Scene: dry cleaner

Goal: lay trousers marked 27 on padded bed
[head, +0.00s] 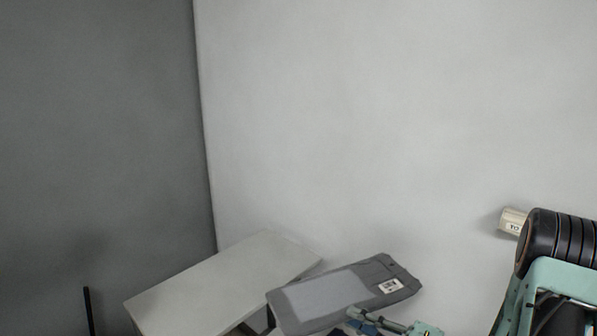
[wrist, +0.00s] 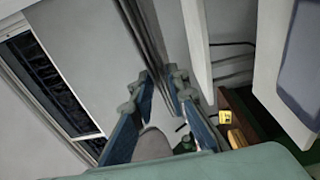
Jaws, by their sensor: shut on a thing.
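In the wrist view my gripper (wrist: 164,78) has its two blue fingers on either side of a thin grey layered strip (wrist: 150,35), seen nearly edge-on. It is shut on this strip, which may be the trousers; I can read no 27 on it. In the head view, blue and grey parts of my gripper (head: 368,322) show at the bottom edge, below a flat grey piece (head: 318,297) with a lighter panel and a white printed label. I cannot tell whether that piece is the padded bed. In the wrist view a white board with a grey-blue pad (wrist: 302,55) stands at the right.
A bare white tabletop (head: 220,287) lies left of the grey piece, near the wall corner. A small labelled box (head: 512,221) is on the wall at the right. In the wrist view a yellow tag (wrist: 226,117) sits by a brown edge, and a dark slatted opening (wrist: 48,85) is at the left.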

